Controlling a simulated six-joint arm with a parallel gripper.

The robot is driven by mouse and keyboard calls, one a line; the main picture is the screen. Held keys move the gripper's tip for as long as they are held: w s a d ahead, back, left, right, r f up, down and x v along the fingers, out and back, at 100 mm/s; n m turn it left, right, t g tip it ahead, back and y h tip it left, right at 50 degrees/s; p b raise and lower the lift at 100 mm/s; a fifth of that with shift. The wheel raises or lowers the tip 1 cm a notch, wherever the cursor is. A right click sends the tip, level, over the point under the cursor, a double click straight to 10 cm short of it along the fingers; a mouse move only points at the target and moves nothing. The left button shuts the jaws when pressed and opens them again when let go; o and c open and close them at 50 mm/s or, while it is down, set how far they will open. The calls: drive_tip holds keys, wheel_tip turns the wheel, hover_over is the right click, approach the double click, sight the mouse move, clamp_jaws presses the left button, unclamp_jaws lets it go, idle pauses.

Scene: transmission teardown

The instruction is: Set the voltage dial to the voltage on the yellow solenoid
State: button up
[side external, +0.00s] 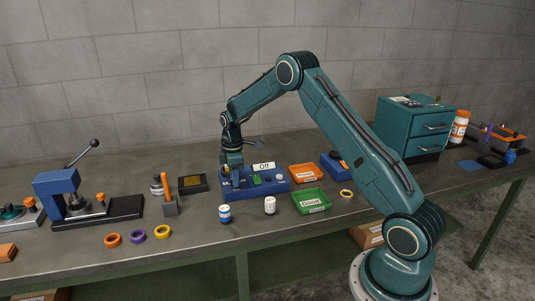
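A blue test unit (272,187) with a white "Off" sign (264,166) stands mid-bench. It has a green patch and small dark controls on top. My gripper (236,180) points down at the left end of this unit, at or just above its top. The voltage dial cannot be made out; the gripper covers that end. Whether the fingers are open or shut is too small to tell. I cannot pick out the yellow solenoid for sure.
A green "Good" tray (311,201) and an orange tray (305,173) sit right of the unit. A blue-and-white container (225,214) and a white one (270,205) stand in front. A blue press (58,188) is at left, a teal drawer cabinet (412,128) at right.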

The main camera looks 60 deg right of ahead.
drive_tip(key=shift+m, duration=0.4)
drive_tip(key=shift+c, duration=0.4)
drive_tip(key=m, duration=1.1)
idle(0.4)
drive_tip(key=o, duration=1)
drive_tip(key=shift+r, duration=0.15)
